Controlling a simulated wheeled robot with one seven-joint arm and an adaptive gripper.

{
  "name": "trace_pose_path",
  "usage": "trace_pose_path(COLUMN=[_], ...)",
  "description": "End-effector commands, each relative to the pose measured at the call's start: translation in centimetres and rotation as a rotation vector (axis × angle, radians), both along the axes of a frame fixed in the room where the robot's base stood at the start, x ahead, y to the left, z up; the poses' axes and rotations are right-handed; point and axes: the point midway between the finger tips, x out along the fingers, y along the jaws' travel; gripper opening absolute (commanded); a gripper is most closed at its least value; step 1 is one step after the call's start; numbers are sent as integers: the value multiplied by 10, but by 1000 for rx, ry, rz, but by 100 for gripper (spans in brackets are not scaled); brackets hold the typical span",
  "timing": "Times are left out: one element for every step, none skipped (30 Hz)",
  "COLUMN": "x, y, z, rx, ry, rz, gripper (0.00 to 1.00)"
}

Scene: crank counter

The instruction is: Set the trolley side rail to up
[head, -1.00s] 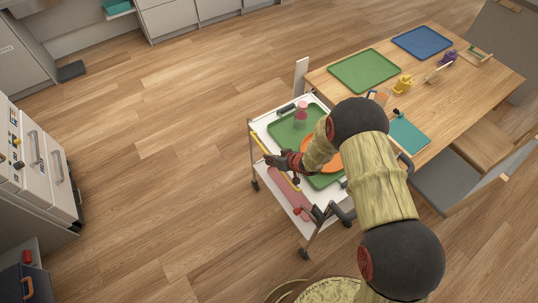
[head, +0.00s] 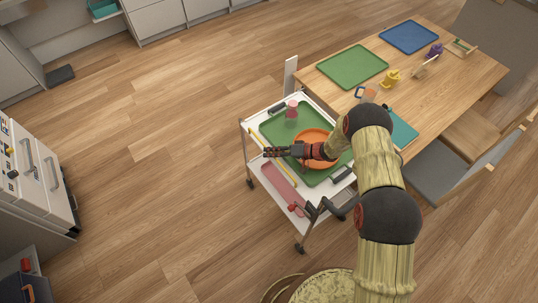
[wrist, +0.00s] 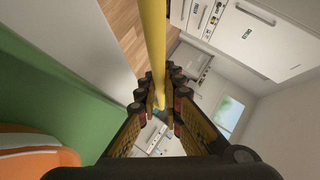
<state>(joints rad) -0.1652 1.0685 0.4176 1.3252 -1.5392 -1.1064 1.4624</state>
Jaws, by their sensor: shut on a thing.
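The yellow side rail (head: 288,178) runs along the left long side of the white trolley (head: 249,122), near the level of its top. My gripper (head: 267,152) reaches across the trolley from the right and is shut on the rail's middle. In the wrist view, the yellow rail (wrist: 154,35) passes between the two finger rows of my gripper (wrist: 160,92). The fingers hide part of the rail in the head view. I cannot tell the rail's exact height.
On the trolley are a green tray (head: 270,128), an orange plate (head: 330,160) and a pink cup (head: 292,109). A pink mat (head: 280,185) lies on the lower shelf. A wooden table (head: 455,85) stands at right. The floor left of the trolley is clear.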

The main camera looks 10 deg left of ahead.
Motion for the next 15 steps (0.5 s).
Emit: trace_pose_path(x=[2,2,2,2,2,3,3,3,3,3,3,3,3,3,3], y=[0,-1,-1,-1,-1,-1,-1,-1,-1,-2,-2,-2,-2,-2,-2], z=[-2,-2,-1,-1,-1,-1,-1,-1,-1,-1,0,0,0,0,0], rx=[8,12,19,23,26,28,30,31,32,33,33,33,33,33,34], ry=[9,16,23,26,29,33,35,37,39,41,41,41,41,41,40], rz=[-1,-2,-2,-2,-2,-2,-2,-3,-3,-3,-3,-3,-3,-3,-4], gripper=[0,0,0,0,0,0,0,0,0,0,0,0,0,0,0])
